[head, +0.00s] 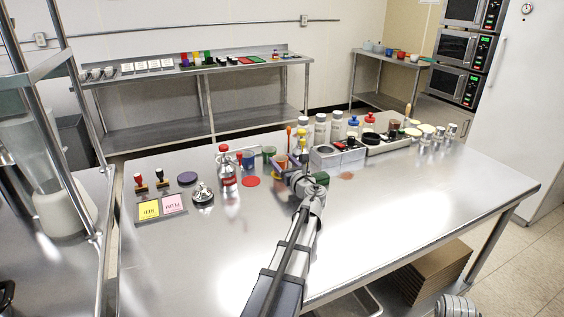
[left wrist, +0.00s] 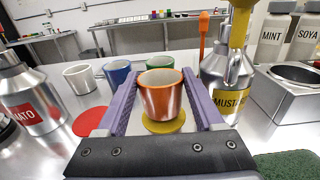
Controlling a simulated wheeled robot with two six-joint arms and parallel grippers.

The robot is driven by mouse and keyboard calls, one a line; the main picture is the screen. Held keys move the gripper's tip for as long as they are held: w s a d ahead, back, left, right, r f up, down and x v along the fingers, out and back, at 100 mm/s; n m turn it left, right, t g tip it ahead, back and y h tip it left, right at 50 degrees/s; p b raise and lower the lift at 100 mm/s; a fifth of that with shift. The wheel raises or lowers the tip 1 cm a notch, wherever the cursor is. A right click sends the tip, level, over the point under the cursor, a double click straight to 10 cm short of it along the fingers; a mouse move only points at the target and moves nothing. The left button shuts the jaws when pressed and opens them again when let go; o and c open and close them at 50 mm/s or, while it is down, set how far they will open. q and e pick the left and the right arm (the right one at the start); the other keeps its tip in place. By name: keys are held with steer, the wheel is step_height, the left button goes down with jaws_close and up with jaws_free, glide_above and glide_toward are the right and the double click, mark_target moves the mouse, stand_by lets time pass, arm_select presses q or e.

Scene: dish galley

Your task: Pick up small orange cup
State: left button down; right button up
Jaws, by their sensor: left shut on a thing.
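The small orange cup (left wrist: 162,96) stands upright between the purple fingers of my left gripper (left wrist: 162,100) in the left wrist view. A yellow round mat (left wrist: 165,126) shows below it; I cannot tell whether the cup touches it. My left gripper is shut on the cup. In the head view the left gripper (head: 285,175) reaches over the steel table, and the cup (head: 281,161) shows just beyond it, partly hidden. My right gripper is not in view.
A mustard bottle (left wrist: 228,78) stands close to the right finger. White (left wrist: 80,80), blue (left wrist: 117,73) and green (left wrist: 160,62) cups stand behind and left. A tomato bottle (left wrist: 30,100) and red mat (left wrist: 91,122) lie left. The table's front right (head: 410,215) is clear.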

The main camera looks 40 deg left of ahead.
arm_select(q)
steer(key=v, duration=1.2)
steer(key=shift+s+d+f, duration=0.1)
steer(key=shift+s+d, duration=0.2)
steer(key=shift+d, duration=0.15)
steer(key=shift+a+r+p, duration=0.1)
steer(key=shift+r+p, duration=0.85)
step_height(320, 180, up, 12)
steer(key=p, duration=1.1)
steer(key=shift+p, duration=0.4)
step_height(320, 180, up, 3)
steer(key=p, duration=0.3)
